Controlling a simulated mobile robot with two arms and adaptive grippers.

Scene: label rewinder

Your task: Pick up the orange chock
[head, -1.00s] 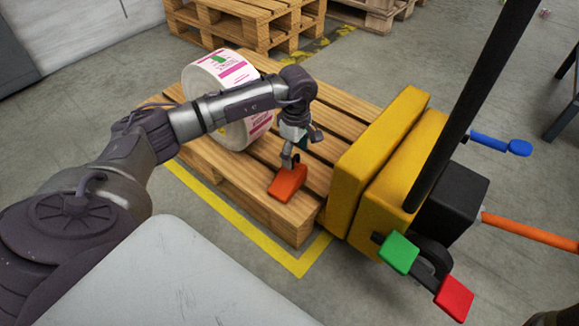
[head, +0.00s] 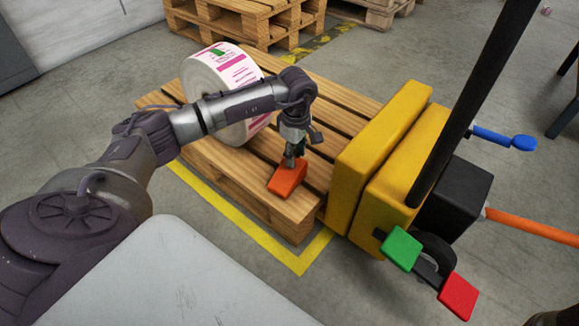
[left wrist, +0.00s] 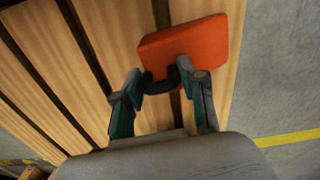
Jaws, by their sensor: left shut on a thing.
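The orange chock (head: 286,181) is at the front right end of the wooden pallet (head: 228,163), beside the label roll. My left gripper (head: 291,161) comes down on it from above and is shut on its dark loop handle (left wrist: 160,84). In the left wrist view the chock (left wrist: 190,43) lies just past the fingertips, and the left gripper (left wrist: 165,82) has one finger on each side of the handle. I cannot tell whether the chock's underside touches the boards.
A large white and pink label roll (head: 221,93) stands on the pallet behind my left arm. A yellow machine (head: 392,165) with green (head: 401,249) and red (head: 458,296) pedals stands close to the right. More pallets (head: 246,22) are behind. Floor in front is clear.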

